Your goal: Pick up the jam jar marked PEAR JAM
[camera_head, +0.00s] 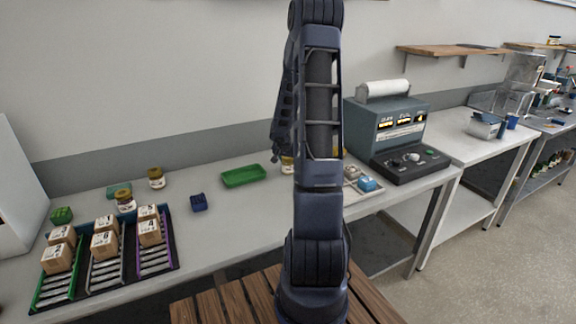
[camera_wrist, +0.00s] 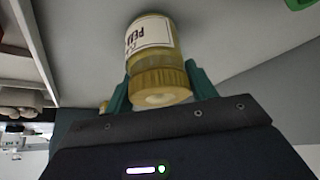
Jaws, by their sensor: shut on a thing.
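In the wrist view a jam jar (camera_wrist: 152,45) with a yellow-brown lid and a white label starting "PEA" sits between the green fingers of my gripper (camera_wrist: 160,84). The fingers are shut on it near the lid, and the lid faces the camera. The rest of the label is turned away. Two other jars, one at the back left (camera_head: 156,178) and one behind the boxes (camera_head: 125,202), have labels too small to read.
A rack (camera_head: 172,262) with several cardboard boxes stands at left. A grey machine (camera_head: 402,130) with a paper roll stands right of my arm. Free counter lies in front of the green tray.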

